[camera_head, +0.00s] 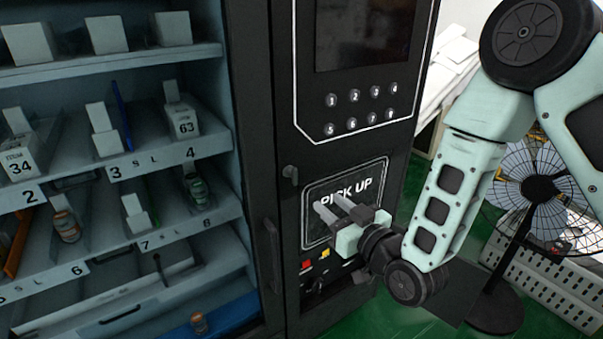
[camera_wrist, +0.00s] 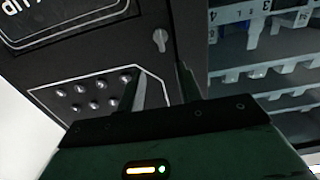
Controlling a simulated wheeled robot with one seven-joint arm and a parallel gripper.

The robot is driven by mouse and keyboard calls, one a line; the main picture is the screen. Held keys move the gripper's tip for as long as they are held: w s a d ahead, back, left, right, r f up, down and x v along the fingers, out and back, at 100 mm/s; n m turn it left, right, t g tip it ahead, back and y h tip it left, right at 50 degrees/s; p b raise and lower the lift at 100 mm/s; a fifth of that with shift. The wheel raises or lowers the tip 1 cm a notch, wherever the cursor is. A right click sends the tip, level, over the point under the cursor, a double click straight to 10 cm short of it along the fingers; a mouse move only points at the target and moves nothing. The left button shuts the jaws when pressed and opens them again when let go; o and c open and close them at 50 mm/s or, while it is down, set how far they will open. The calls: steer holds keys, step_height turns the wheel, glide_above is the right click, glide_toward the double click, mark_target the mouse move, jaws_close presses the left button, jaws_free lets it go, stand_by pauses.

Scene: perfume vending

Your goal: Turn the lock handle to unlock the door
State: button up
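The lock handle (camera_head: 290,173) is a small grey knob on the black front of the vending machine, left of the PICK UP panel. In the wrist view the lock handle (camera_wrist: 160,38) has a round head with a short lever beneath it in the picture. My gripper (camera_head: 329,202) is in front of the PICK UP panel, right of and a little lower than the handle. In the wrist view my gripper (camera_wrist: 162,70) has its two fingers apart with nothing between them, and the handle shows just beyond the tips. The door's dark pull handle (camera_head: 272,255) is below the lock.
Shelves (camera_head: 190,145) with boxes and small bottles fill the cabinet on the left. The keypad (camera_head: 360,110) and a dark screen (camera_head: 365,35) are above the PICK UP panel (camera_head: 340,190). A standing fan (camera_head: 537,188) is at the right. Green floor shows below.

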mark_target(296, 177)
steer(key=p+x, duration=0.3)
steer(key=x, duration=1)
steer(key=shift+a+p, duration=0.1)
steer(key=shift+p, duration=0.25)
jaws_close()
